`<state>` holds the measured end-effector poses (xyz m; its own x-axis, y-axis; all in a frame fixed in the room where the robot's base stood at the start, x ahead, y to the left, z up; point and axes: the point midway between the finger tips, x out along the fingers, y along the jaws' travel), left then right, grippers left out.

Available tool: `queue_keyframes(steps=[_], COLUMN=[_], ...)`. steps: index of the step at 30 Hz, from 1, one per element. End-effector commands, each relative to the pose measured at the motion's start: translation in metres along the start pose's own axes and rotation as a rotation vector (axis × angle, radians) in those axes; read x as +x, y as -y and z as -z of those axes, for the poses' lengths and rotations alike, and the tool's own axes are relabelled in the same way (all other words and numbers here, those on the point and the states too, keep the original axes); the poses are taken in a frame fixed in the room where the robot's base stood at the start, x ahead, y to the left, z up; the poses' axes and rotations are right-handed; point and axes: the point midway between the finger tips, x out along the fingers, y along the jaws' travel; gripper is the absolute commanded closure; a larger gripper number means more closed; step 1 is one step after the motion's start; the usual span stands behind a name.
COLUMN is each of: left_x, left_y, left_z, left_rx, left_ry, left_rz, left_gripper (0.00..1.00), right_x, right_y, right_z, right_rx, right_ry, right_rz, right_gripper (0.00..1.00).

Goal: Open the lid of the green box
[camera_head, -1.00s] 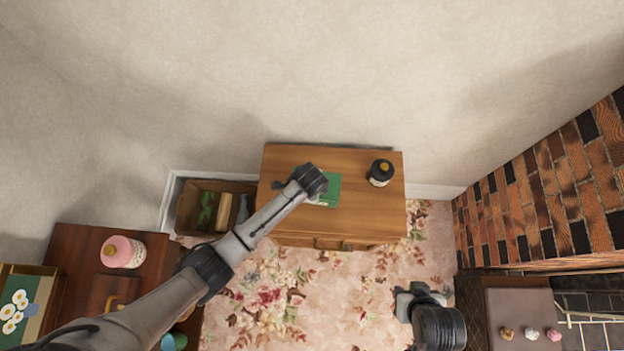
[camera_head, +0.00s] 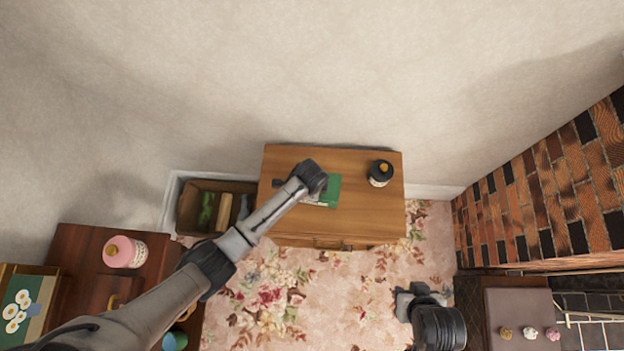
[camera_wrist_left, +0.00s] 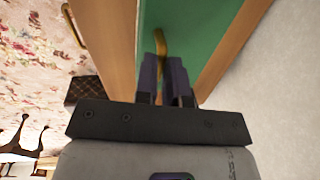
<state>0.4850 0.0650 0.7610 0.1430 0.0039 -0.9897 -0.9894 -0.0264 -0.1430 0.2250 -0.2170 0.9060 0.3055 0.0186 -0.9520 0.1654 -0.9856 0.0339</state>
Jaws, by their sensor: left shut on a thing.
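The green box (camera_head: 333,191) sits on the wooden cabinet (camera_head: 370,220), partly hidden under my left wrist in the head view. Its green surface (camera_wrist_left: 208,28) fills the top of the left wrist view. A curved gold handle (camera_wrist_left: 160,42) shows against the green. My left gripper (camera_wrist_left: 164,64) is over the box, its dark fingers close together and shut on the gold handle. The lid looks closed, though my arm covers part of it. My right gripper (camera_head: 408,296) hangs low over the carpet, apart from the box; its fingers are too unclear to judge.
A crate (camera_head: 183,207) of items is left of the cabinet. The brick fireplace (camera_head: 560,190) is at the right.

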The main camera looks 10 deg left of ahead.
Motion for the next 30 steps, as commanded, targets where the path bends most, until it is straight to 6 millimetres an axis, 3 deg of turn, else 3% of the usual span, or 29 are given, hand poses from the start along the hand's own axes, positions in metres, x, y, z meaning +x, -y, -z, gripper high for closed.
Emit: queue_keyframes(steps=[6,14,30], left_x=[-0.016,-0.022,-0.028], left_y=[0.015,0.031,0.052], left_z=[0.0,0.0,0.0], left_rx=[-0.003,-0.002,-0.001], left_ry=[0.0,-0.002,-0.004], left_rz=[-0.143,-0.329,-0.319], left_gripper=[1.0,1.0,1.0], right_x=[-0.021,-0.023,-0.023], right_y=[-0.001,-0.001,-0.001], right_z=[0.006,0.007,0.007], right_rx=[0.0,0.0,0.0], right_ry=[0.0,0.0,0.0], right_rz=[0.0,0.0,0.0], right_gripper=[0.57,0.57,0.57])
